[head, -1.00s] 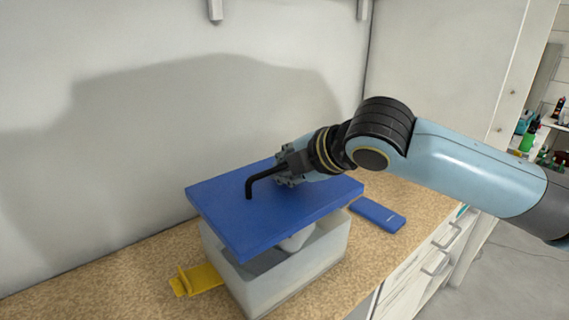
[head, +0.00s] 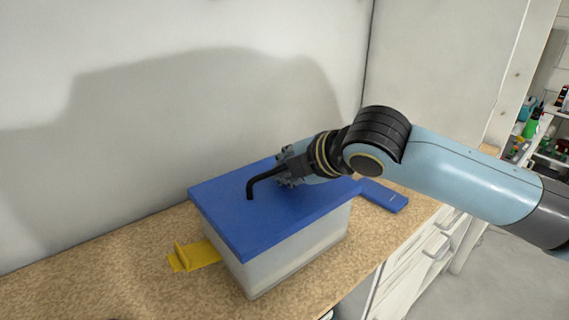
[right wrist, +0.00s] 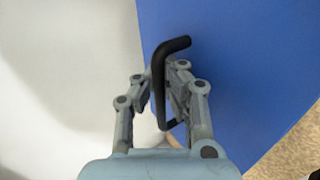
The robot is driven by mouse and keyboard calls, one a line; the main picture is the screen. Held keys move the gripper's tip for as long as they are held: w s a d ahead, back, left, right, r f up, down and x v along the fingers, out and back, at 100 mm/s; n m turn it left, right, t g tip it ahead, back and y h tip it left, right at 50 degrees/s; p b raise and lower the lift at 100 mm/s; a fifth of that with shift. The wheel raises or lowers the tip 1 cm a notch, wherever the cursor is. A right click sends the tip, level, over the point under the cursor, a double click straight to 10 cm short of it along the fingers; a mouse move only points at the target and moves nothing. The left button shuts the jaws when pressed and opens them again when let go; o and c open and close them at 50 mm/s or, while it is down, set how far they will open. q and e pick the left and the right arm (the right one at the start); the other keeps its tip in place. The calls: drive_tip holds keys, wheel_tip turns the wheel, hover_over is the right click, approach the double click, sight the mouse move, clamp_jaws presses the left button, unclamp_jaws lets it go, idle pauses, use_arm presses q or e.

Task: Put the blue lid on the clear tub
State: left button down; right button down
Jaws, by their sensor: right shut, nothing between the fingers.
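The blue lid (head: 275,220) lies on the clear tub (head: 290,262), covering its top; its near edges look about level with the tub's rim. The lid also fills much of the right wrist view (right wrist: 240,70). My right gripper (head: 285,168) is at the far side of the lid, just over its surface, and is shut. A bent black bar (head: 265,180) stands above the lid beside the gripper. In the right wrist view the bar (right wrist: 160,75) passes at the fingertips (right wrist: 160,85); how it is fixed I cannot tell. My left gripper is not in view.
A yellow piece (head: 193,256) stands left of the tub on the speckled counter (head: 110,285). A blue flat item (head: 384,196) lies to its right. A wall (head: 180,100) is close behind. White drawers (head: 425,255) are below the counter's front edge. Free counter lies at the front left.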

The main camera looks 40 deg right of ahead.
drive_tip(key=shift+f+b, duration=0.3)
drive_tip(key=shift+f, duration=0.45)
drive_tip(key=c, duration=2)
unclamp_jaws()
drive_tip(key=o, duration=0.6)
drive_tip(key=shift+v, duration=3.75)
